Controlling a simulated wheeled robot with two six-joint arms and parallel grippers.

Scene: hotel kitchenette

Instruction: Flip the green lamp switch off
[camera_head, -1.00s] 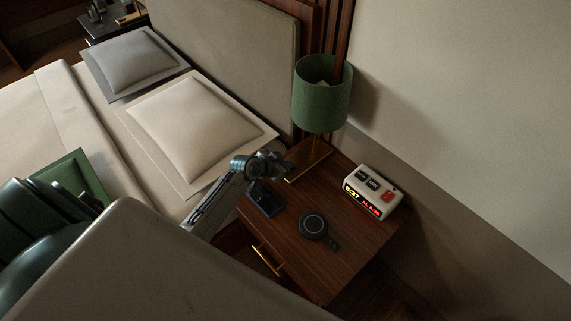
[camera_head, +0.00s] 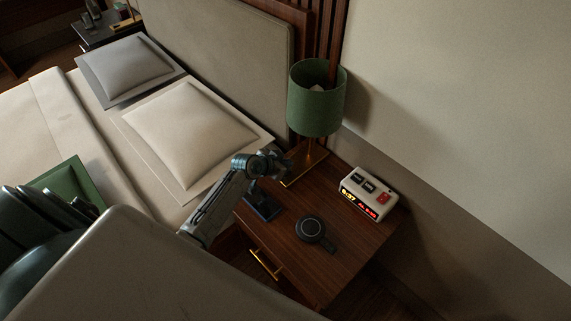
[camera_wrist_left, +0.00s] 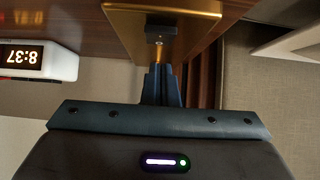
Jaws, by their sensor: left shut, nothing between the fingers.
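The green lamp (camera_head: 316,100) stands at the back of the nightstand. Its shade is green, and its stem and flat base (camera_head: 291,182) are gold. In the left wrist view, which looks upside down, the gold base (camera_wrist_left: 190,28) has a small dark switch block (camera_wrist_left: 156,38) on it. My left gripper (camera_head: 285,163) is beside the lamp stem, low over the base. In the left wrist view its fingers (camera_wrist_left: 161,72) are shut and empty, with the tips very close to the switch; I cannot tell whether they touch. The switch position is unclear. My right gripper is not in view.
A white alarm clock (camera_head: 368,194) stands on the right of the wooden nightstand (camera_head: 330,259). A round black device (camera_head: 311,229) lies near the middle, and a dark stand (camera_head: 262,207) is below my left wrist. The bed with pillows (camera_head: 190,125) is at left; the wall is at right.

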